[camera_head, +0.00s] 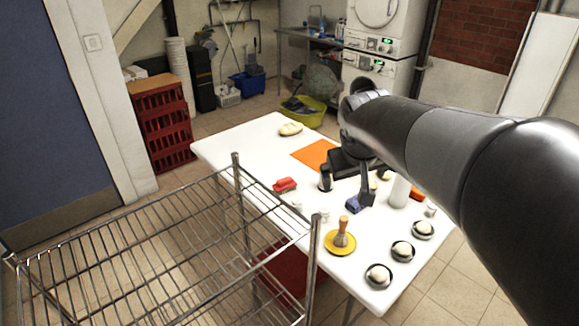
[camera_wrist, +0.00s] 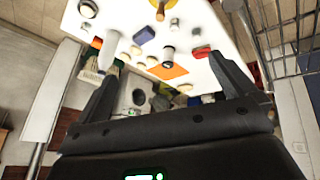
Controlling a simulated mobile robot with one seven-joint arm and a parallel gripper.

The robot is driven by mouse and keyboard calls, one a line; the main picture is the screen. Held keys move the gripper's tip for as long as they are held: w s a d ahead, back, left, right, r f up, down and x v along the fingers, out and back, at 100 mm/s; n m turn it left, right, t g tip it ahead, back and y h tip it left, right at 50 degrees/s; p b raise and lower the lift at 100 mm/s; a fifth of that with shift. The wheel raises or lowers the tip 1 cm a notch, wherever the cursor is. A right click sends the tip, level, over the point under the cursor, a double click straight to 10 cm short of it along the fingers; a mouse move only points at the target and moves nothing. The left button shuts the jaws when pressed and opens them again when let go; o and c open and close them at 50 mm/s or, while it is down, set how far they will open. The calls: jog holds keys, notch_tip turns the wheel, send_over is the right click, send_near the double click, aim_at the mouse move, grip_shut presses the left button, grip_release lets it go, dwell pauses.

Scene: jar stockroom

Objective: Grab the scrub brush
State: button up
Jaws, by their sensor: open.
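A brush-like thing with a wooden handle (camera_head: 342,232) stands upright on a yellow disc (camera_head: 331,248) near the table's front; it also shows at the top of the wrist view (camera_wrist: 160,9). A small red block-like thing (camera_head: 285,185) lies left of my gripper and a blue one (camera_head: 353,205) lies close by it. I cannot tell for certain which is the scrub brush; the wooden-handled one looks most like it. My gripper (camera_head: 346,190) is open and empty above the table's middle, behind the yellow disc. In the wrist view, nothing is between its fingers (camera_wrist: 163,72).
The white table (camera_head: 240,150) also holds an orange mat (camera_head: 314,154), a white bottle (camera_head: 399,192), and several dark dishes with pale round things (camera_head: 379,275) along the right. A wire rack (camera_head: 150,265) stands close at the front left. Tiled floor is free beyond.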

jog(key=w+a+f+n, duration=0.25)
jog(key=w+a, duration=0.25)
jog(key=w, duration=0.7)
jog(key=n+y, duration=0.1)
jog(key=y, duration=0.2)
send_near(285, 179)
jog(key=shift+y, duration=0.7)
jog(key=x, duration=0.4)
jog(key=d+x, duration=0.1)
jog(key=x, duration=0.1)
jog(key=shift+a+f, duration=0.15)
jog(key=shift+f, duration=0.45)
jog(key=shift+x, duration=2.9)
jog(key=shift+w, duration=0.15)
jog(key=shift+r, duration=0.1)
jog(key=c, duration=0.8)
